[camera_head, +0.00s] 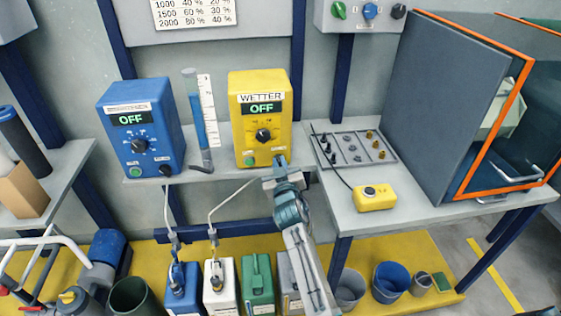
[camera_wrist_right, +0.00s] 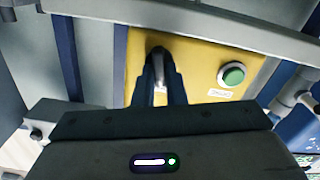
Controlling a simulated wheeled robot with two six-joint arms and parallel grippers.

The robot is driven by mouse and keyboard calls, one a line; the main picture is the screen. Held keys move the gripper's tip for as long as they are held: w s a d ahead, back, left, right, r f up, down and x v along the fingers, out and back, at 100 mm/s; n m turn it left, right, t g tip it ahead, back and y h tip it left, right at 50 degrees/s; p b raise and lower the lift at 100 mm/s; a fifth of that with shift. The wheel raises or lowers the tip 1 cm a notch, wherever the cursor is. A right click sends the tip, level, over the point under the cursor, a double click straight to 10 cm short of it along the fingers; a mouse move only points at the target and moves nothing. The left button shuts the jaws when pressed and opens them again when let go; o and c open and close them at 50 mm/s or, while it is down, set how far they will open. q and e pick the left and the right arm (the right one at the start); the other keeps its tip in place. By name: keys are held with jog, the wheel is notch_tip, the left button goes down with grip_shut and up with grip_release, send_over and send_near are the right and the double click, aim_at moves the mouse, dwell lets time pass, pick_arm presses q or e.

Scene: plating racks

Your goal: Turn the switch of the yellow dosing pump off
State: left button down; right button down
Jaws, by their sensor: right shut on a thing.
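The yellow dosing pump (camera_head: 286,86), labelled WETTER, stands on the wall shelf. Its display (camera_head: 262,108) reads OFF in green. It has a black dial (camera_head: 263,135) and a green button (camera_head: 250,160) at its lower left; the button also shows in the right wrist view (camera_wrist_right: 232,75). My right gripper (camera_head: 280,162) is at the lower right of the pump's front. In the right wrist view its fingers (camera_wrist_right: 159,88) are shut on the dark switch (camera_wrist_right: 157,54) at the yellow face. The fingers hide the switch in the head view. My left gripper is out of view.
A blue pump (camera_head: 166,102), also reading OFF, and a measuring cylinder (camera_head: 200,120) stand left of the yellow pump. A metal tray (camera_head: 327,158) of small parts and a yellow control box (camera_head: 373,197) lie right. Several canisters (camera_head: 219,292) stand below, with hoses rising beside my right arm.

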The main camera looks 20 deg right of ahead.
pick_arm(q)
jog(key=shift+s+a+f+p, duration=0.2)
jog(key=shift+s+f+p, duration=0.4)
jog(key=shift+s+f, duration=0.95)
pick_arm(e)
jog(key=shift+a+r+n, duration=0.1)
jog(key=shift+n, duration=1.9)
jog(key=c, duration=1.5)
grip_release()
jog(key=shift+w, duration=0.1)
